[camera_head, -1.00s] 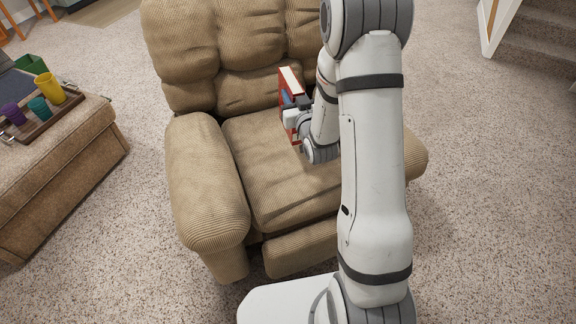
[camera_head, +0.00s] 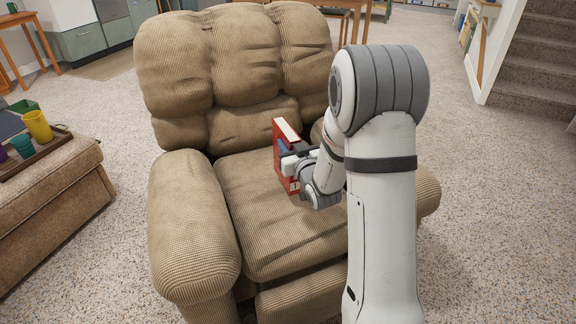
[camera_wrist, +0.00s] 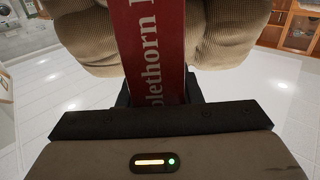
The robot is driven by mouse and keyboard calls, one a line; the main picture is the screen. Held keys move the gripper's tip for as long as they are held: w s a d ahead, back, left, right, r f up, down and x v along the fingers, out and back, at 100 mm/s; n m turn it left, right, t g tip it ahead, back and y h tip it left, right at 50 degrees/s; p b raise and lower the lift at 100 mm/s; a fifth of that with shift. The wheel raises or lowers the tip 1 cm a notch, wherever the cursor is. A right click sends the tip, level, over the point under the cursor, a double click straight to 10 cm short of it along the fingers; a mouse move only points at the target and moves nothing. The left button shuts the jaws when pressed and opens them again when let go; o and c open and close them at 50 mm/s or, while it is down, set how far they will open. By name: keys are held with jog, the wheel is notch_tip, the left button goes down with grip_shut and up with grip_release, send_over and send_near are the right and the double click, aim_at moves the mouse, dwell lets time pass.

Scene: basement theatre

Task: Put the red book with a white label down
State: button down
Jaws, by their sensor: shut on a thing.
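The red book (camera_head: 287,160) is held upright over the seat of the brown recliner (camera_head: 262,205). Its pale page edge faces up. My gripper (camera_head: 292,163) is shut on the book from the right side. In the wrist view the red book (camera_wrist: 148,45) shows its spine with white lettering, running up from between the jaws. I cannot tell in these views whether the book's lower end touches the seat cushion. Part of the recliner's right side is hidden behind my arm.
A brown ottoman (camera_head: 60,200) at the left bears a tray (camera_head: 42,150) with several coloured cups. Carpeted stairs (camera_head: 535,70) rise at the back right. Open carpet (camera_head: 490,210) lies to the right of the recliner, and the seat's front half is bare.

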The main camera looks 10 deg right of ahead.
jog(key=shift+f+b, duration=0.65)
jog(key=shift+f, duration=1.35)
jog(key=shift+f, duration=0.2)
jog(key=c, duration=1)
grip_release()
jog(key=shift+c, duration=0.2)
jog(key=shift+r, duration=0.1)
jog(key=s+d+p, duration=0.2)
jog(key=s+p, duration=0.3)
jog(key=s, duration=0.4)
jog(key=shift+r+p, duration=0.3)
jog(key=shift+p, duration=0.1)
